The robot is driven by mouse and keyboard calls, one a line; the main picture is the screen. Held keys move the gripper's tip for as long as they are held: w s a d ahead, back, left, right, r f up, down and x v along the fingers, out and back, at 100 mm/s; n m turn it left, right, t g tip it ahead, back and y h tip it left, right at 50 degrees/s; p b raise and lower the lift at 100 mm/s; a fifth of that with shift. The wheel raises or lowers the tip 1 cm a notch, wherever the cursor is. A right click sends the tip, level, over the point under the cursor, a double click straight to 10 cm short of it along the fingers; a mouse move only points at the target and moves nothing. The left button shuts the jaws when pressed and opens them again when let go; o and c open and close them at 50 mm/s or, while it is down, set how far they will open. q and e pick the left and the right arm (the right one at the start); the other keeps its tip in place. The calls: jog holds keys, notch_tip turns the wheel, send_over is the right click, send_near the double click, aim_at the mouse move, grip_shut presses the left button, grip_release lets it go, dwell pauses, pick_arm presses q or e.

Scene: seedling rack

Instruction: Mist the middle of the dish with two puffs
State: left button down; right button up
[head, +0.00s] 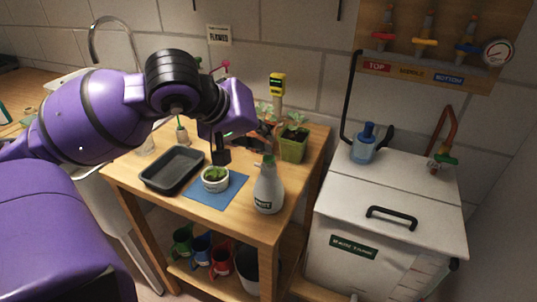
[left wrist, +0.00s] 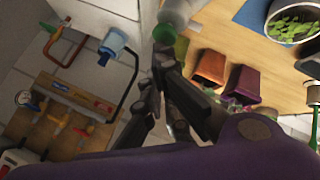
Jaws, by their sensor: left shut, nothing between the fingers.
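The dish is a small white round bowl (head: 215,186) of green seedlings on a blue mat (head: 233,187); it also shows at the upper right of the left wrist view (left wrist: 270,22). A pale grey spray bottle (head: 268,193) with a green top stands upright, right of the dish. It also shows in the left wrist view (left wrist: 178,12). My left gripper (left wrist: 163,48) is shut and empty, its tips close to the bottle's green part; I cannot tell whether they touch. In the head view its arm partly hides the fingers. My right gripper is not in view.
A black tray (head: 172,170) lies left of the dish. A green plant pot (head: 292,150) stands behind the bottle. Several mugs sit on the shelf below. A white cabinet (head: 390,225) with a blue bottle (head: 364,146) stands at right. The table's front edge is near the bottle.

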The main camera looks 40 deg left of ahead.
pick_arm(q)
notch_tip(320, 180, up, 6)
jog(key=p, duration=0.2)
jog(key=shift+p, duration=0.4)
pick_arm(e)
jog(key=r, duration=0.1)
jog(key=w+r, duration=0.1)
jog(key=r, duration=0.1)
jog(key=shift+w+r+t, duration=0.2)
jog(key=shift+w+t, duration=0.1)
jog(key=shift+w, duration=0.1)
